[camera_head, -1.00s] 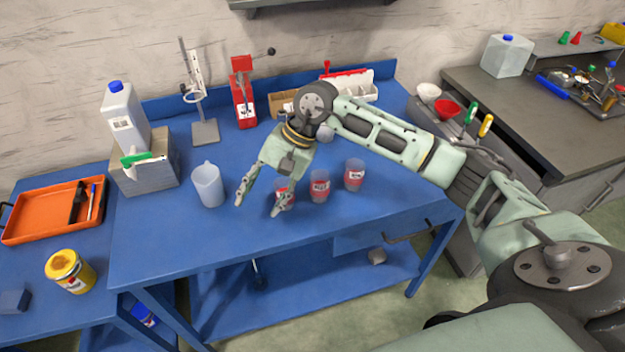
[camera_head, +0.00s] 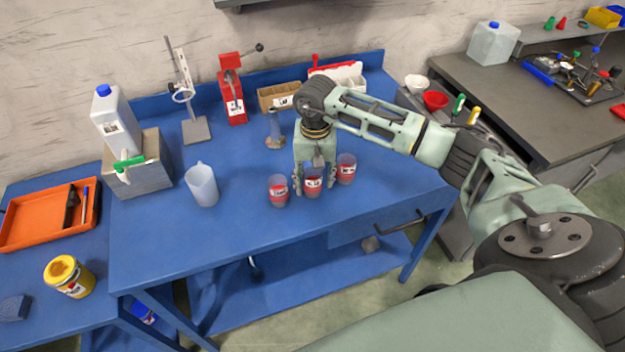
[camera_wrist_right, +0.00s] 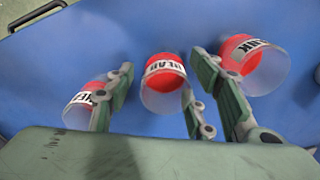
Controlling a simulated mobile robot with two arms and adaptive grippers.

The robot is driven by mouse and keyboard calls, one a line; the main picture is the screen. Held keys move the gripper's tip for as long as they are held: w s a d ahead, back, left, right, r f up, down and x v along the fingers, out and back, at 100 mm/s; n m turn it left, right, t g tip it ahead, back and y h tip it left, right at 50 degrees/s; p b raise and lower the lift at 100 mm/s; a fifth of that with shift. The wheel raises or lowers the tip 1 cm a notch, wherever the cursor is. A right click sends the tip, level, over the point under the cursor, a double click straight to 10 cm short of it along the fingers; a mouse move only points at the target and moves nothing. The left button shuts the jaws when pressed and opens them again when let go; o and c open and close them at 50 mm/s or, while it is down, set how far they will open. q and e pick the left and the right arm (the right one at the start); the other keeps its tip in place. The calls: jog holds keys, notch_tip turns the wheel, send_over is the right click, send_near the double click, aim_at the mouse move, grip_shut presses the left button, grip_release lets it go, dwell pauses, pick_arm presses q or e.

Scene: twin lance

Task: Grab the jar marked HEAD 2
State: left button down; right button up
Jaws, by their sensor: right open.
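Three clear jars with red contents and white labels stand in a slanted row on the blue table (camera_head: 240,228). The left jar (camera_head: 278,191) has a label that seems to read TANK. The middle jar (camera_head: 313,189) and the right jar (camera_head: 347,168) have labels that seem to start with HEA; I cannot read a number on either. My right gripper (camera_head: 314,190) points down, open, with one finger on each side of the middle jar. In the right wrist view the middle jar (camera_wrist_right: 163,90) is between the fingers (camera_wrist_right: 162,72). My left gripper is not in view.
The outer jars stand close beside my fingers. A clear beaker (camera_head: 202,185) stands to the left, and a small flask (camera_head: 274,130) behind. A stand (camera_head: 196,130), a red press (camera_head: 232,90) and a cardboard bin (camera_head: 280,97) line the back. The table front is clear.

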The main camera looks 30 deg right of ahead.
jog(key=shift+f, duration=0.15)
jog(key=shift+c, duration=0.3)
jog(key=c, duration=0.9)
